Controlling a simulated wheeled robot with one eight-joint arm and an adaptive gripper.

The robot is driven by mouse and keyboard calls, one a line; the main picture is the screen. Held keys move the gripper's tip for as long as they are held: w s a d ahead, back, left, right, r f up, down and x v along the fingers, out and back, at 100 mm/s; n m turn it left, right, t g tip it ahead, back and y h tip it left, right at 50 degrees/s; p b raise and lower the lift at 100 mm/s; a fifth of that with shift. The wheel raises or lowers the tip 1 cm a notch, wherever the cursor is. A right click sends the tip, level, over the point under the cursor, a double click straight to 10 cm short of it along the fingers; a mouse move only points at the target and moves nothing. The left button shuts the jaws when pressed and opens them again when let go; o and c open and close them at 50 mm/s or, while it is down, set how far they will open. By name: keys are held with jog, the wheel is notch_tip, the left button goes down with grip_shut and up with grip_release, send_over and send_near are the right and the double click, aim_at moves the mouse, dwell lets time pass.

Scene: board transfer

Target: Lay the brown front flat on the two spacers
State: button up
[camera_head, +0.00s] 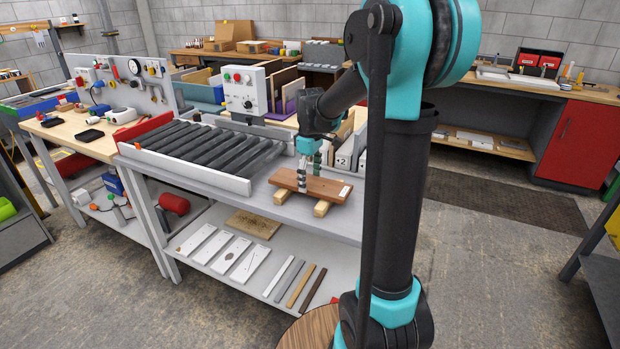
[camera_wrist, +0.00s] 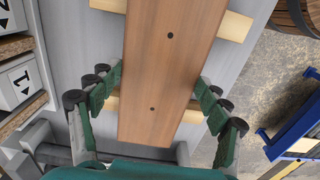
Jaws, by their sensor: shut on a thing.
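The brown front (camera_head: 328,187) is a flat wooden board with a small white label at its right end. It lies level across the near spacer (camera_head: 322,209) and the other spacer (camera_head: 281,196), two pale wood blocks on the grey bench. I cannot tell whether a thin gap is left beneath it. My gripper (camera_head: 310,174) is shut on the board from above, one finger on each long edge. In the wrist view the board (camera_wrist: 160,60) runs between the fingers (camera_wrist: 157,88), with two dark holes showing. The spacers' ends (camera_wrist: 238,27) stick out beyond its edges.
A roller conveyor (camera_head: 210,147) with a control box (camera_head: 245,90) stands left of the board. Upright panels in a rack (camera_head: 350,145) stand close behind it. The lower shelf holds white boards (camera_head: 230,255) and several strips. The bench's front edge is near.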

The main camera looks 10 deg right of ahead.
jog(key=shift+f, duration=0.25)
jog(key=o, duration=1.4)
notch_tip(320, 180, up, 12)
jog(key=shift+r, duration=4)
